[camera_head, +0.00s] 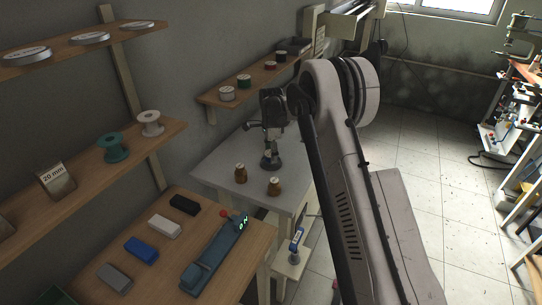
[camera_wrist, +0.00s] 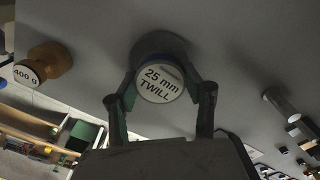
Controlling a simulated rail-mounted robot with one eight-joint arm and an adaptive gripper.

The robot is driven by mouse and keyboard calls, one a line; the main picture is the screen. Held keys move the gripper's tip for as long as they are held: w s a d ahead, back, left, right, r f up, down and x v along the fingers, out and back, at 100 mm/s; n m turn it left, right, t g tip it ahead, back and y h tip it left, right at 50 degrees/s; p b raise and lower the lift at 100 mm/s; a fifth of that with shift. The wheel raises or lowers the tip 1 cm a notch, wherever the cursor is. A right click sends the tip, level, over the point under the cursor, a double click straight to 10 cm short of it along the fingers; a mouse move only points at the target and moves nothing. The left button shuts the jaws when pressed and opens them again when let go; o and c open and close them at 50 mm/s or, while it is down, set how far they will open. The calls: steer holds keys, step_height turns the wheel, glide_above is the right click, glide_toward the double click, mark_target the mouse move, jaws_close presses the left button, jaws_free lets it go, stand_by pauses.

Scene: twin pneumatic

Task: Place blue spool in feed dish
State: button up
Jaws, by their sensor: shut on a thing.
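My gripper (camera_wrist: 160,78) is shut on a round spool (camera_wrist: 160,88), one finger on each side. Its white end face reads "25 mm TWILL" and has a thin blue rim. A dark round shape (camera_wrist: 160,43) lies behind the spool on the grey surface; I cannot tell whether it is the feed dish or a shadow. In the head view my gripper (camera_head: 269,146) points down over the grey table (camera_head: 222,165), above a dark round base (camera_head: 270,163). The spool is hard to make out there, and whether it touches anything is unclear.
Two brown weights (camera_head: 240,173) (camera_head: 274,187) stand in front of the gripper; one reads "400 g" in the wrist view (camera_wrist: 42,65). A wooden bench (camera_head: 235,280) holds coloured blocks and a grey-blue device (camera_head: 212,257). Wall shelves hold green and white spools (camera_head: 115,148).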

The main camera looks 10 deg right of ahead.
steer(key=shift+f, duration=0.7)
steer(key=shift+f, duration=0.1)
steer(key=shift+f, duration=0.1)
steer(key=o, duration=1.2)
steer(key=shift+r, duration=0.2)
